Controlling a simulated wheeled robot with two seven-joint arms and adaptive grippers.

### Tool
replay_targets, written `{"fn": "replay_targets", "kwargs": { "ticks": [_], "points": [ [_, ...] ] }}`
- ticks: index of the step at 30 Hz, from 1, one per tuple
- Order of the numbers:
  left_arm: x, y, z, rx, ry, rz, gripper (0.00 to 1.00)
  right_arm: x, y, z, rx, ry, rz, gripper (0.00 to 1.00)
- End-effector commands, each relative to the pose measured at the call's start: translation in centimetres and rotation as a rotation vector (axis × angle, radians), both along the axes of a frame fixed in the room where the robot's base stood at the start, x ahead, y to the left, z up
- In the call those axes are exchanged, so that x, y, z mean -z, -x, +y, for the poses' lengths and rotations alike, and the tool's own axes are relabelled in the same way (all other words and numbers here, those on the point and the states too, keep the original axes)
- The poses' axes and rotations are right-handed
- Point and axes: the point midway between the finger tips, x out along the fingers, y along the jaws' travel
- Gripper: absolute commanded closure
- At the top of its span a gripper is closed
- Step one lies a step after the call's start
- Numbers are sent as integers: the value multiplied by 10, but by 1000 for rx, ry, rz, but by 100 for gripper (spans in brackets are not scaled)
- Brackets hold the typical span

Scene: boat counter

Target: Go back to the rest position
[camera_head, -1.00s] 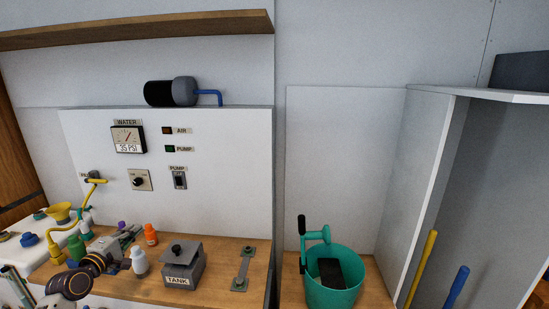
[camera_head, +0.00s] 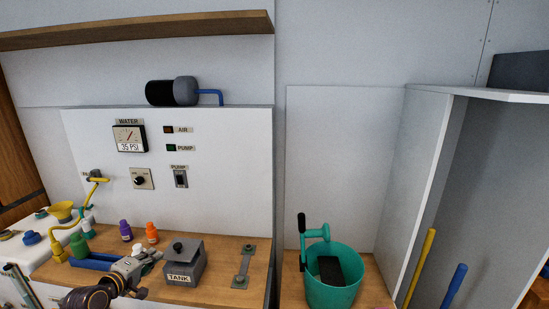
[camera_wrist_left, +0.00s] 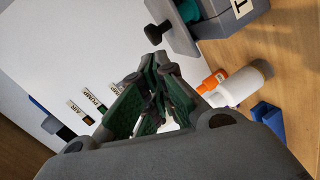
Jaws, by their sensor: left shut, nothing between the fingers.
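My left gripper (camera_head: 143,268) is over the wooden counter (camera_head: 213,281), in front of the bottles and left of the grey TANK box (camera_head: 183,264). In the left wrist view its fingers (camera_wrist_left: 158,62) are shut together with nothing between them. A white bottle is mostly hidden behind the gripper in the head view; in the left wrist view it (camera_wrist_left: 248,82) lies beside the fingers, apart from them. My right gripper is not in view.
An orange bottle (camera_head: 152,233) and a purple bottle (camera_head: 126,232) stand behind my left gripper. A blue tray (camera_head: 88,262) and a green bottle (camera_head: 78,247) are left of it. A teal bucket (camera_head: 334,292) stands at the right. Above the counter is free room.

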Motion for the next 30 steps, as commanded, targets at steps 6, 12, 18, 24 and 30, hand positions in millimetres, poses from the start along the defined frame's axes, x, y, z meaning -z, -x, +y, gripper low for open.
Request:
{"fn": "replay_targets", "kwargs": {
  "ticks": [6,12,18,24,30],
  "points": [
    [55,44,-59,147,-240,139,100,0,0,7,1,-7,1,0],
    [99,99,-106,314,-489,269,100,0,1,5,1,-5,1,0],
    [128,158,-140,484,-712,385,100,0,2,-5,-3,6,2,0],
    [141,217,-162,651,-904,492,100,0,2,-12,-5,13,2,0],
    [142,256,-169,761,-1013,561,100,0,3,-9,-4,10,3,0]
  ]
}}
